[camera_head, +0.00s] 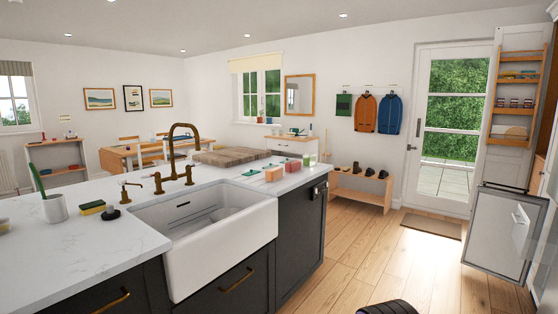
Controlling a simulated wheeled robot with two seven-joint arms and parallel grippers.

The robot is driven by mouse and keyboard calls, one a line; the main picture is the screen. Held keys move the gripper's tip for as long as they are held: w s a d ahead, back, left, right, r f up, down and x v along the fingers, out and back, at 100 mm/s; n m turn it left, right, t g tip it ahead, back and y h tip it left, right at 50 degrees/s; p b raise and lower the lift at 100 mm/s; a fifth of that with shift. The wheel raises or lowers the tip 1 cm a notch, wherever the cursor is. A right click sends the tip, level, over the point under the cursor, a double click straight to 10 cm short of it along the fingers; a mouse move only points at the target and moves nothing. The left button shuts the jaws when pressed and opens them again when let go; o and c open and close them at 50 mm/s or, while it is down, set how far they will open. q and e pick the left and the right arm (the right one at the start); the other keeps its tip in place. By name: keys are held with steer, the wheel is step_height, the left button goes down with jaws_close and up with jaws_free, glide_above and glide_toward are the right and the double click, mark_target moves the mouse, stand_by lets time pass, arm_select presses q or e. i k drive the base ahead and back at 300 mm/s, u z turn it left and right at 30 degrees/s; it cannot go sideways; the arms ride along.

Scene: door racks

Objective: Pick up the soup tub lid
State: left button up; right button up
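I cannot make out a soup tub lid in the head view. Small items stand in the wooden door racks (518,85) at the upper right, too small to tell apart.
The counter (85,262) holds a white sink (222,242), a brass tap (172,150), a cutting board (231,157) and a cup (55,208). At right, a low white door panel (505,230) stands open. The wooden floor (400,262) between is mostly clear.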

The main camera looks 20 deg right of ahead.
mark_target(252, 172)
steer(key=i, duration=1.5)
steer(key=z, duration=1.65)
steer(key=i, duration=6.15)
steer(key=u, duration=2.7)
steer(key=i, duration=2.35)
